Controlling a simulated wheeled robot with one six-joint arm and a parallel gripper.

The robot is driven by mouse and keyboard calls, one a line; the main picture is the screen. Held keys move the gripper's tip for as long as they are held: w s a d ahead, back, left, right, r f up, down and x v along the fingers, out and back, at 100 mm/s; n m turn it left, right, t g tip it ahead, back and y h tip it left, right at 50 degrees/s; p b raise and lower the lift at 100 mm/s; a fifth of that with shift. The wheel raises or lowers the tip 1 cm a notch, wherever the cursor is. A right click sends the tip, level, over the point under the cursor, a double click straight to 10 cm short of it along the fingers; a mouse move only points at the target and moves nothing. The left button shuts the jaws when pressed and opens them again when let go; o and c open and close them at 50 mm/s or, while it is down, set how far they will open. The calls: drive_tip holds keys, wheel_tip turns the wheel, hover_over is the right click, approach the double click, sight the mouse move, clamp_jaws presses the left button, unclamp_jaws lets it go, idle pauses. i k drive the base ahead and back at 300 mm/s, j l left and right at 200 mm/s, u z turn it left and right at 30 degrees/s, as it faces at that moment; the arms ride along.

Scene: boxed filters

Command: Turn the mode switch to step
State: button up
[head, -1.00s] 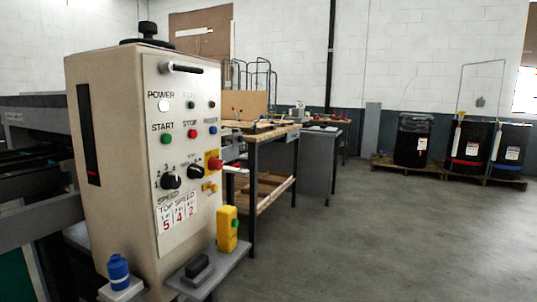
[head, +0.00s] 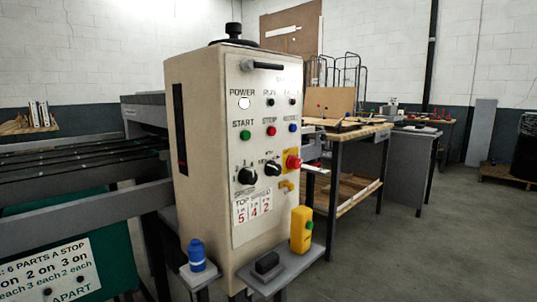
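The cream control box (head: 208,120) stands left of the middle, its front panel facing right of me. Two black rotary knobs sit below the button row. The left knob (head: 247,176) is above a speed label. The right knob (head: 273,168) has small lettering around it, too small to read surely; it may be the mode switch. Its setting cannot be told. A red emergency button (head: 293,162) on a yellow plate is right of it. My gripper is not in view.
A shelf (head: 285,270) below the panel juts out with a yellow pendant box (head: 301,229) and a black block (head: 267,263). A blue bottle (head: 196,255) stands at the box's left. A conveyor (head: 90,210) is at left, a workbench (head: 352,133) behind. The floor at right is clear.

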sight(271, 169)
drive_tip(key=i+l+u, duration=0.15)
drive_tip(key=i+l, duration=0.25)
drive_tip(key=i+l+u, duration=0.15)
drive_tip(key=i+l, duration=0.2)
drive_tip(key=l, duration=0.15)
